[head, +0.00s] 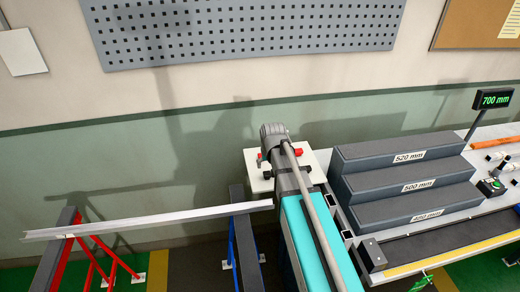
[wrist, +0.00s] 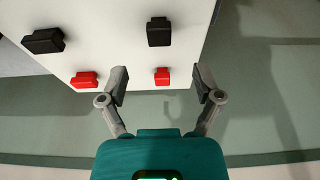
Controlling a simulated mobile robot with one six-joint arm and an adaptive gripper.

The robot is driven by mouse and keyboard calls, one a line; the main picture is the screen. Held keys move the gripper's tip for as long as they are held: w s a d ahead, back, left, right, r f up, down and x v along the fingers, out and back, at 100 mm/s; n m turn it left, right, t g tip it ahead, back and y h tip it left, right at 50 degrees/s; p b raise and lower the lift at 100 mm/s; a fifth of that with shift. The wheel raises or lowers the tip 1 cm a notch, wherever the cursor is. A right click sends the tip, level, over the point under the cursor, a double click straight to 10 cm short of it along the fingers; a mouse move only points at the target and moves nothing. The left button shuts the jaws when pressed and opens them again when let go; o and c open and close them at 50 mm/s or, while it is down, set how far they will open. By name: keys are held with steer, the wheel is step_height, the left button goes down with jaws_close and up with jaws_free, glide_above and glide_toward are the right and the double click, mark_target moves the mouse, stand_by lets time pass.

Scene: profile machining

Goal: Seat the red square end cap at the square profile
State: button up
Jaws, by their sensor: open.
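A small red cap (wrist: 162,76), squarish in outline, sits on a white board (wrist: 115,40) in the wrist view. My gripper (wrist: 161,76) is open and empty, with one finger on each side of this cap and a gap to both. Its height above the board is hard to judge. A wider red cap (wrist: 84,79) lies to the left, outside the left finger. In the head view, my arm hides much of the board (head: 315,165) and the gripper's fingers. A long pale metal profile (head: 150,219) rests on stands at the left; its section is unclear.
Two black caps, one left (wrist: 43,40) and one upper middle (wrist: 159,31), share the board. In the head view, a dark stepped block (head: 400,180) with length labels stands right of my arm. A red stand (head: 70,250) and a blue stand (head: 245,250) are at left.

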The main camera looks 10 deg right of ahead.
steer(key=w+r+t+p, duration=0.1)
steer(key=w+r+p, duration=0.2)
steer(key=w+r, duration=0.2)
steer(key=w, duration=0.2)
steer(key=shift+w+t, duration=0.3)
steer(key=shift+w, duration=0.1)
steer(key=b+x, duration=0.6)
steer(key=x, duration=0.1)
steer(key=shift+f+b, duration=0.2)
steer(key=shift+b, duration=0.2)
steer(key=shift+w+f+b, duration=0.25)
steer(key=shift+f+b, duration=0.25)
steer(key=shift+b, duration=0.05)
steer(key=shift+b+x, duration=2.4)
steer(key=shift+x, duration=0.2)
steer(key=c, duration=0.9)
